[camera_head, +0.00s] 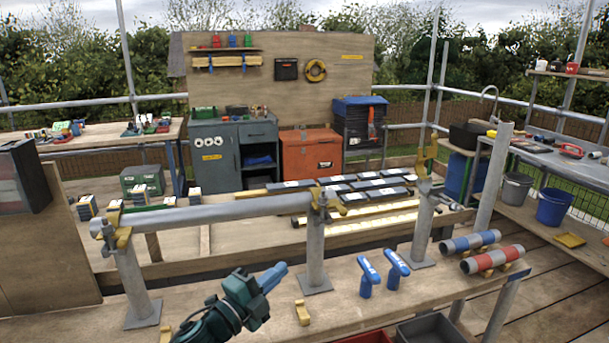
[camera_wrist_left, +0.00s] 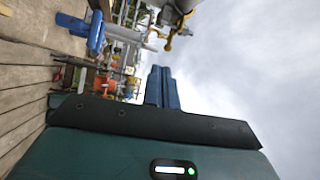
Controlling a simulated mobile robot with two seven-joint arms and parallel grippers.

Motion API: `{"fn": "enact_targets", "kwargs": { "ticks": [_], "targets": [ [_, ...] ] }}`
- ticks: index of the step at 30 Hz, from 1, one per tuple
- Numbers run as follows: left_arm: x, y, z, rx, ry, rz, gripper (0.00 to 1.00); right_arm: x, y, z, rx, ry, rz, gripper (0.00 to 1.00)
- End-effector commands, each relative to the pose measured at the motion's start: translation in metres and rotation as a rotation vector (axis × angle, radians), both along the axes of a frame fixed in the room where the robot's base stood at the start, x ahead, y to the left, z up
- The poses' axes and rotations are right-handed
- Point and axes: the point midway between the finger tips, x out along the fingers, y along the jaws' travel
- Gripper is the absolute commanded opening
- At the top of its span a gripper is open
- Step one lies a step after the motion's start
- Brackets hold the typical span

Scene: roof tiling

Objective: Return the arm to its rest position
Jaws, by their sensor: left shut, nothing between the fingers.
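My left gripper (camera_head: 275,275) reaches up from the bottom of the head view, with dark green links and blue fingers. It is shut and empty, above the wooden bench (camera_head: 345,278) and left of the two blue-handled tools (camera_head: 367,275). In the left wrist view its two blue fingers (camera_wrist_left: 162,88) lie side by side against the grey sky. My right gripper is not in view.
A grey scaffold tube frame (camera_head: 215,211) stands just beyond my left gripper. A yellow block (camera_head: 302,312) lies on the bench close to its right. Blue and red rolls (camera_head: 492,260) lie at the right.

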Motion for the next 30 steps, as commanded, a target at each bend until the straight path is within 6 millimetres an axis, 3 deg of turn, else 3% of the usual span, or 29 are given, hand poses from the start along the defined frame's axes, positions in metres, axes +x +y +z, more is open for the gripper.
{"fn": "enact_targets", "kwargs": {
  "ticks": [1, 5, 9, 13, 18, 23, 30],
  "targets": [
    [-0.021, 0.000, -0.022, -0.097, 0.113, 0.028, 0.00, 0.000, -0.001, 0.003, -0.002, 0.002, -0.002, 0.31],
    [-0.068, 0.009, -0.070, -0.325, 0.383, 0.120, 0.00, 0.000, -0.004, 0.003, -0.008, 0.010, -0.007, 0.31],
    [-0.128, 0.025, -0.117, -0.557, 0.672, 0.248, 0.00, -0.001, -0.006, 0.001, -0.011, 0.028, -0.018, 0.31],
    [-0.190, 0.043, -0.153, -0.748, 0.919, 0.383, 0.00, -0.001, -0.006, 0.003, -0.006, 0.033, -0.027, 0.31],
    [-0.258, 0.061, -0.180, -0.922, 1.147, 0.537, 0.00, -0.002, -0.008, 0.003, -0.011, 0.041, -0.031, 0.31],
    [-0.289, 0.069, -0.189, -0.993, 1.241, 0.610, 0.00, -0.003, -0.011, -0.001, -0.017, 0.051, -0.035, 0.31],
    [-0.293, 0.070, -0.191, -1.003, 1.255, 0.621, 0.00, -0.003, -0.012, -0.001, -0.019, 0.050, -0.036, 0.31]
  ]
}}
